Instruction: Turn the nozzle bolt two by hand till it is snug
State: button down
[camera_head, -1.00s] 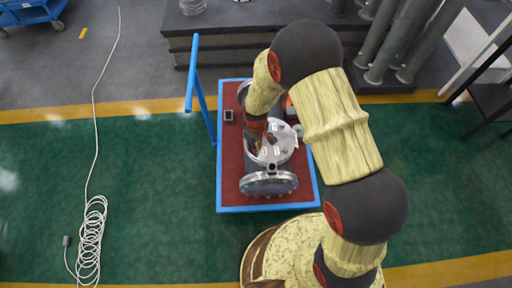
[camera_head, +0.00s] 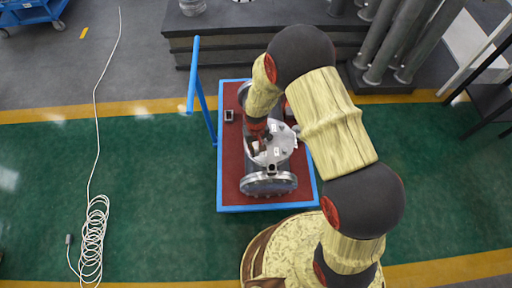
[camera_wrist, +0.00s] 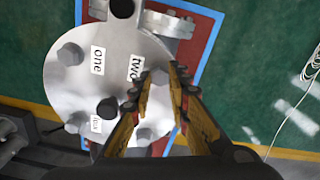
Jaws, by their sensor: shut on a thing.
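The nozzle flange (camera_wrist: 80,95) is a round grey metal disc with several hex bolts and white labels. Nozzle bolt two (camera_wrist: 159,77) is beside the label "two" (camera_wrist: 136,68) in the wrist view. My gripper (camera_wrist: 162,84) has its toothed fingers on either side of this bolt and is shut on it. The fingers partly hide the bolt, so I cannot tell how far it is seated. In the head view my gripper (camera_head: 258,144) is over the flanged shell (camera_head: 268,184), and the bolt is too small to make out.
Bolt one (camera_wrist: 71,54) is beside the label "one" (camera_wrist: 98,60). The shell rests on a red-topped cart (camera_head: 230,165) with a blue edge and handle (camera_head: 203,105). A white cable (camera_head: 93,225) lies on the green floor at left.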

aim_at(256, 151)
jog(key=shift+w+r+m+p, duration=0.1)
jog(key=shift+m+p, duration=0.25)
jog(key=shift+m, duration=0.85)
jog(key=c, duration=1.7)
grip_release()
notch_tip(256, 151, up, 12)
jog(key=shift+f, duration=0.1)
